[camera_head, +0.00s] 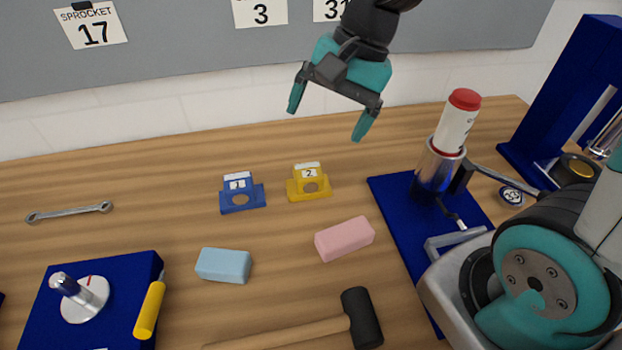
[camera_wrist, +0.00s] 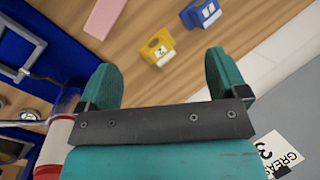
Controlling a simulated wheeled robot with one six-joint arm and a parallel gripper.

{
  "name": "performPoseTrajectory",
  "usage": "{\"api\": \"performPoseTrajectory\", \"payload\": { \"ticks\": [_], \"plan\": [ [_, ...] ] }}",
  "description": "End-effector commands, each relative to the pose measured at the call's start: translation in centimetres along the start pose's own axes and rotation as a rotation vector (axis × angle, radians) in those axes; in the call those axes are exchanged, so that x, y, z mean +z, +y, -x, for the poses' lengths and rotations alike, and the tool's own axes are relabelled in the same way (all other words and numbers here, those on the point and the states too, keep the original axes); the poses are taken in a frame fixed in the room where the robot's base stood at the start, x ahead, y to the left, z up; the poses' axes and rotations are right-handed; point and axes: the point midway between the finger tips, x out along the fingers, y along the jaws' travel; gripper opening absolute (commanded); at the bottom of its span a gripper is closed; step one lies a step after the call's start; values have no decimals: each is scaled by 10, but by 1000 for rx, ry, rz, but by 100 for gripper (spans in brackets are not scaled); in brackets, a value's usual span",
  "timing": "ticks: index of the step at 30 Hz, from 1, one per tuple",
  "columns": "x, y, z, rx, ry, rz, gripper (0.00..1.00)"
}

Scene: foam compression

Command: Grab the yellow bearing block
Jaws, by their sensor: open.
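The yellow bearing block (camera_head: 308,184) sits upright on the wooden table, with a white label marked 2 on top. It also shows in the wrist view (camera_wrist: 157,46), beyond and between my fingertips. A blue bearing block (camera_head: 241,195) with a white label stands just left of it; it also shows in the wrist view (camera_wrist: 203,14). My gripper (camera_head: 327,122) is open and empty, in the air above and behind the yellow block near the wall. Its two teal fingers also show wide apart in the wrist view (camera_wrist: 160,80).
A pink block (camera_head: 344,239) and a light blue block (camera_head: 223,265) lie in front. A hammer (camera_head: 364,318) lies nearer. A blue-based press with a red-capped cylinder (camera_head: 457,125) stands right. A wrench (camera_head: 69,212) lies left. A dial fixture (camera_head: 84,298) stands front left.

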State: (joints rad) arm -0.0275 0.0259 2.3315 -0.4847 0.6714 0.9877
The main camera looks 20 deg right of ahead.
Motion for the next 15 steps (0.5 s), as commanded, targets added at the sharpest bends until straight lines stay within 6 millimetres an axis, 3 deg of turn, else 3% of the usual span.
{"api": "performPoseTrajectory", "payload": {
  "ticks": [1,6,10,15],
  "plan": [
    [-25,2,-7,-3,2,-199,92],
    [-88,10,-20,-26,8,-767,92],
    [-115,16,-26,-40,8,-1026,92],
    [-126,19,-40,-43,4,-1145,92]
  ]
}}
